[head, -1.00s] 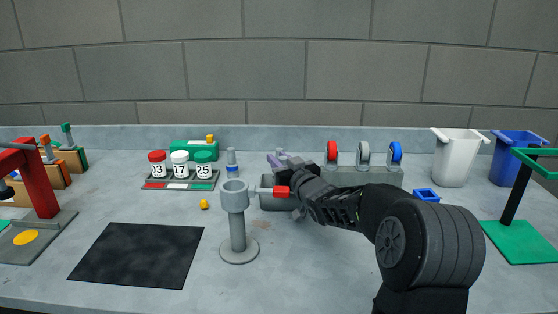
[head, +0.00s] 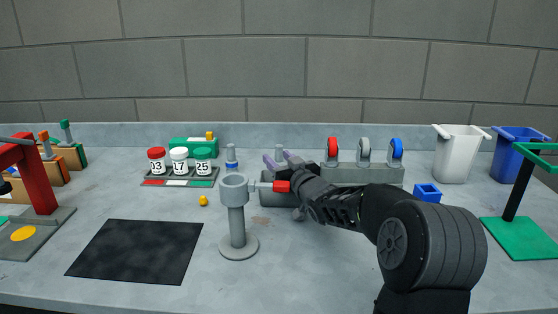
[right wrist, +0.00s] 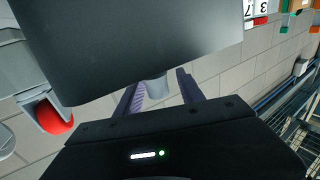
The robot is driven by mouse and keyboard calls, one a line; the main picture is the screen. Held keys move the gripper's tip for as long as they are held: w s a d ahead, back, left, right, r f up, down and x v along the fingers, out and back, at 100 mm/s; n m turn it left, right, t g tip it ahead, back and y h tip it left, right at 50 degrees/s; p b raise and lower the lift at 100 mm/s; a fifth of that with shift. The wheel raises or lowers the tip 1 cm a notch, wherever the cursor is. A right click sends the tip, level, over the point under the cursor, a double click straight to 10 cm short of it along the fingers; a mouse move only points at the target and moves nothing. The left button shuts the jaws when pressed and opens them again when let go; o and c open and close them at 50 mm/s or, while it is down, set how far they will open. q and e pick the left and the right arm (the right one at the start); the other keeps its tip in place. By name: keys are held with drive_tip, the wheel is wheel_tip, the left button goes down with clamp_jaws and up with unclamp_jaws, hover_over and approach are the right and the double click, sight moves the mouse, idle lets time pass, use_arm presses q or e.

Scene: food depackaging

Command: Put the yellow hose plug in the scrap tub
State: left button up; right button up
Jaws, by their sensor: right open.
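A small yellow piece (head: 203,200), probably the hose plug, lies on the table left of the grey post stand. A second small yellow piece (head: 210,135) sits on the green box at the back. A white tub (head: 460,155) and a blue tub (head: 515,155) stand at the back right; I cannot tell which is the scrap tub. My right gripper (head: 279,160) is open, with purple fingertips, above the grey box and well right of the yellow piece. In the right wrist view a grey cylindrical part (right wrist: 155,88) shows between its fingers, under a large dark panel. My left gripper is out of view.
A grey post stand (head: 237,220) with a red-tipped side arm stands before my right gripper. Three numbered jars (head: 180,160) stand at the back left. The black mat (head: 135,252) is bare.

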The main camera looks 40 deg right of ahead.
drive_tip(key=s+a+r, duration=0.1)
drive_tip(key=s+a, duration=0.1)
drive_tip(key=s, duration=0.9)
drive_tip(key=shift+s+a, duration=0.15)
drive_tip(key=shift+s, duration=0.25)
idle(0.6)
